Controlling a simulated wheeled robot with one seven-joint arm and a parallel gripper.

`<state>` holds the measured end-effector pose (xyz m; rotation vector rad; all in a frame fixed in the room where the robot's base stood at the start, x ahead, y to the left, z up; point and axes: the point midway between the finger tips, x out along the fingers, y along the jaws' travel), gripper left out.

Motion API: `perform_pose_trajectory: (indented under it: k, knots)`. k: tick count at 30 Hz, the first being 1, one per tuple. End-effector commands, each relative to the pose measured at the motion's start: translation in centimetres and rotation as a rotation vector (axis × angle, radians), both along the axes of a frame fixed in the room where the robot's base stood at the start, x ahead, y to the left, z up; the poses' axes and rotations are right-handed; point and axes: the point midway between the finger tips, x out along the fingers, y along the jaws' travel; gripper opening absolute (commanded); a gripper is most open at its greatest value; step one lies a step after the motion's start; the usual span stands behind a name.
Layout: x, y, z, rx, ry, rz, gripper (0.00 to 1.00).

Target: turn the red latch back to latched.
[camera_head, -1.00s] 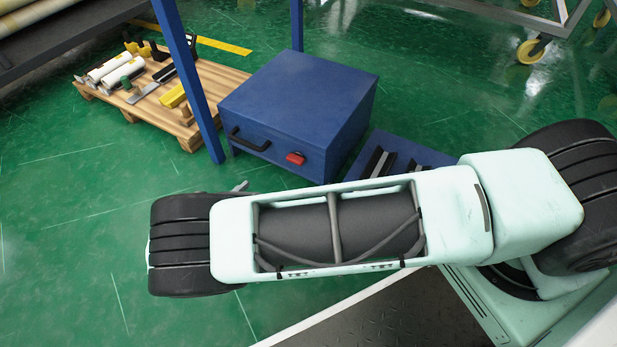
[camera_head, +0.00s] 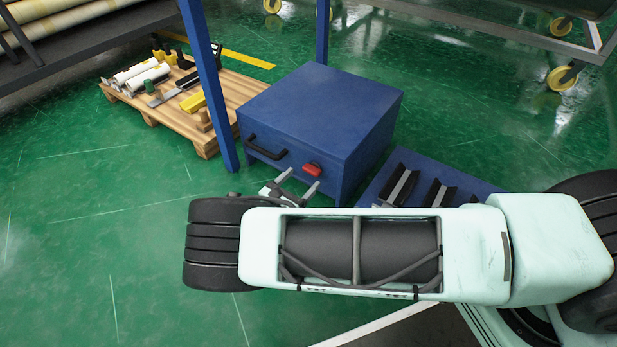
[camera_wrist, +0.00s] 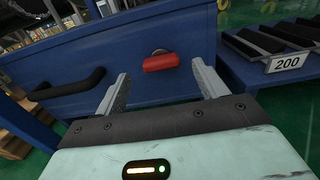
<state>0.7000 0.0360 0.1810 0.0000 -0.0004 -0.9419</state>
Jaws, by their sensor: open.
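The red latch (camera_head: 312,169) is on the front face of the blue box (camera_head: 318,110), right of the black handle (camera_head: 263,147). In the wrist view the red latch (camera_wrist: 161,62) lies nearly level, with its pivot at the upper middle. My gripper (camera_head: 298,181) is open and empty in front of the box, just below the latch in the head view. In the wrist view my gripper (camera_wrist: 160,84) has one finger on each side of the latch's lower area, and the latch appears beyond the fingertips, apparently untouched. My arm hides part of the floor.
A wooden pallet (camera_head: 217,133) with rolls and tools stands left of the box, past a blue post (camera_head: 208,85). A low blue rack (camera_head: 470,185) with dark slots and a "200" label (camera_wrist: 286,62) stands to the right. Green floor (camera_head: 95,200) is clear at left.

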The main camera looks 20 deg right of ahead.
Motion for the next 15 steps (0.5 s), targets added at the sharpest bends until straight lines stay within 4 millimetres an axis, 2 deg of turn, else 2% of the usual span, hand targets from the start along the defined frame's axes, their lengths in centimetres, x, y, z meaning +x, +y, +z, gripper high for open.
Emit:
perform_pose_trajectory:
  k: [1, 6, 15]
  knots:
    - [0.5, -0.8, -0.3, 0.000, 0.000, -0.003, 0.72]
    - [1.9, -2.7, -0.2, 0.001, -0.001, -0.002, 0.72]
    - [2.6, -3.5, 0.0, 0.001, -0.001, 0.000, 0.72]
